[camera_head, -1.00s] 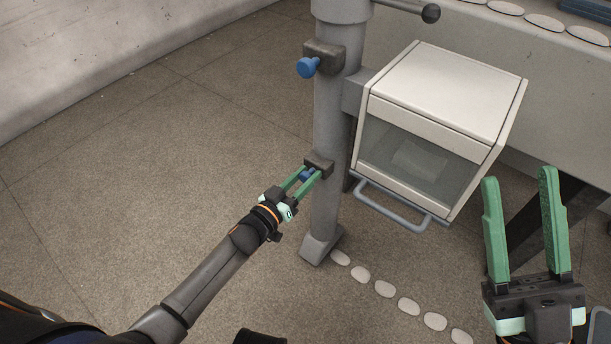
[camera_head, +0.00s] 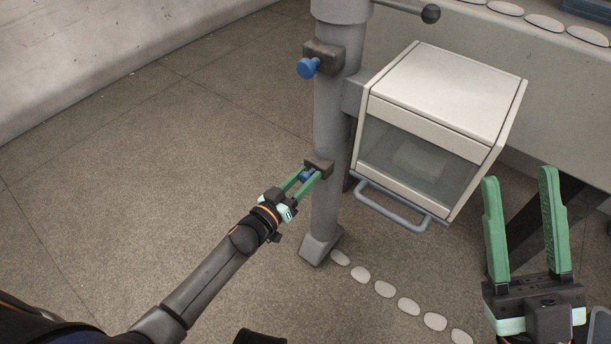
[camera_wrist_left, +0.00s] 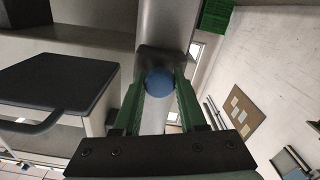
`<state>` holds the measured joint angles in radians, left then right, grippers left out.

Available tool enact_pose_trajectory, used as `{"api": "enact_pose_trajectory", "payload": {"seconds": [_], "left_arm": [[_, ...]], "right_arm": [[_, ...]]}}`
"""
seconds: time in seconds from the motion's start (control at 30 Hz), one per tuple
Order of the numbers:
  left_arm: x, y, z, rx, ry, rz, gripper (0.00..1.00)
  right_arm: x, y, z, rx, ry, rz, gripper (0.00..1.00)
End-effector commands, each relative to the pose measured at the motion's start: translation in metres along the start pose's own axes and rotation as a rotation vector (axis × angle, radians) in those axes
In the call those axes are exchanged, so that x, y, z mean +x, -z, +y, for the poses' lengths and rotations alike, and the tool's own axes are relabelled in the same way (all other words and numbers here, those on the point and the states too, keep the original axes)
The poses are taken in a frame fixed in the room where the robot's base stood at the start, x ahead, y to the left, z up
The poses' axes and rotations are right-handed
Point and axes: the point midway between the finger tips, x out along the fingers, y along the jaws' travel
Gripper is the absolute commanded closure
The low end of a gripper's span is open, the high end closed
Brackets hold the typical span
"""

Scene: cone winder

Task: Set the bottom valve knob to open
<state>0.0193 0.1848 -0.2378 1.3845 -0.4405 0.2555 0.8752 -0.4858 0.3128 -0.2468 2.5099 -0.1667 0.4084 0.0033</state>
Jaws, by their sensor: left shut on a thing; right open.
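The bottom valve knob (camera_head: 307,175) is blue and sits on a dark block low on the grey column (camera_head: 330,130). My left gripper (camera_head: 309,178) is shut on it, with a green finger on each side. In the left wrist view the round blue knob (camera_wrist_left: 159,82) shows between the fingertips, in front of the dark block (camera_wrist_left: 163,58). The fingers partly cover the knob, and its turn setting cannot be read. My right gripper (camera_head: 520,180) is open and empty at the lower right, away from the column.
An upper blue knob (camera_head: 308,67) sits higher on the column. A white cabinet (camera_head: 445,85) with a glass front and grey handle (camera_head: 392,205) is right of the column. A lever with a dark ball (camera_head: 431,13) is at the top. Floor to the left is clear.

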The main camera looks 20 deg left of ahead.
Motion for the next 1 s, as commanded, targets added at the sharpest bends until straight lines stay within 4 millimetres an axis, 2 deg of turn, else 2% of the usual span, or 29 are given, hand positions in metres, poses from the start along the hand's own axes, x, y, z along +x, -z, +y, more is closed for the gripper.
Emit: {"api": "enact_pose_trajectory", "payload": {"seconds": [0.2, 0.3, 0.6, 0.63, 0.9, 1.0], "left_arm": [[-0.033, 0.002, 0.001, -0.002, 0.001, -0.005, 1.00], [-0.041, 0.001, 0.001, -0.001, 0.000, -0.002, 1.00], [-0.044, -0.001, 0.000, 0.000, 0.000, -0.002, 1.00], [-0.044, -0.001, 0.000, -0.001, 0.000, -0.002, 0.58], [-0.043, -0.001, 0.000, 0.000, 0.000, -0.001, 0.29], [-0.043, 0.000, 0.000, 0.000, 0.000, -0.001, 0.29]], "right_arm": [[0.015, 0.016, 0.006, -0.027, 0.005, 0.009, 0.50], [0.017, 0.019, 0.009, -0.037, -0.003, 0.014, 0.50], [0.015, 0.017, 0.011, -0.043, -0.011, 0.010, 0.50], [0.015, 0.017, 0.011, -0.042, -0.011, 0.010, 0.50], [0.015, 0.016, 0.010, -0.040, -0.010, 0.007, 0.50], [0.015, 0.016, 0.010, -0.038, -0.008, 0.007, 0.50]]}}
